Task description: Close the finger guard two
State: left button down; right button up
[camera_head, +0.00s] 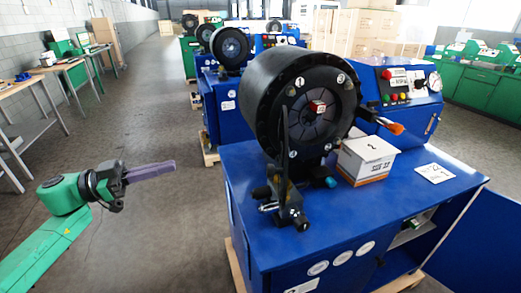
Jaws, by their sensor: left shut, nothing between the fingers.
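The nearest crimper has a large black round head (262,105) on a blue cabinet (375,215). A small red block (317,107) shows at the centre of its face. A thin dark upright bar (285,130) stands at the front of the head, above a black bracket (290,205) on the cabinet top; I cannot tell for certain whether it is the finger guard, or which guard is number two. My left gripper (174,166) has purple fingers, shut and empty. It is in the air left of the cabinet, apart from the crimper. My right gripper is not in view.
A white box (367,160) marked 2 and a white card (435,173) lie on the cabinet top. An orange-tipped black part (393,127) sticks out right of the head. More crimpers (229,47) stand behind. Workbenches (30,82) line the left; the floor between is clear.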

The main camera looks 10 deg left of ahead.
pick_arm(q)
jog(key=s+d+r+m+g+h, duration=0.1)
jog(key=s+d+r+m+g, duration=0.2)
jog(key=s+d+r+g, duration=0.4)
jog(key=w+d+f+p, duration=0.1)
jog(key=w+d+p, duration=0.1)
jog(key=d, duration=0.4)
jog(key=w+d+f+t+p, duration=0.1)
jog(key=w+d+p, duration=0.1)
jog(key=d, duration=0.5)
jog(key=shift+w+d+f, duration=0.3)
jog(key=shift+w, duration=0.35)
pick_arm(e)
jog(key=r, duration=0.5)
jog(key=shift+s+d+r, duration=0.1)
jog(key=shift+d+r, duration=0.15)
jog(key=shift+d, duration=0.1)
pick_arm(q)
jog(key=shift+a+p, duration=0.1)
jog(key=shift+p, duration=0.2)
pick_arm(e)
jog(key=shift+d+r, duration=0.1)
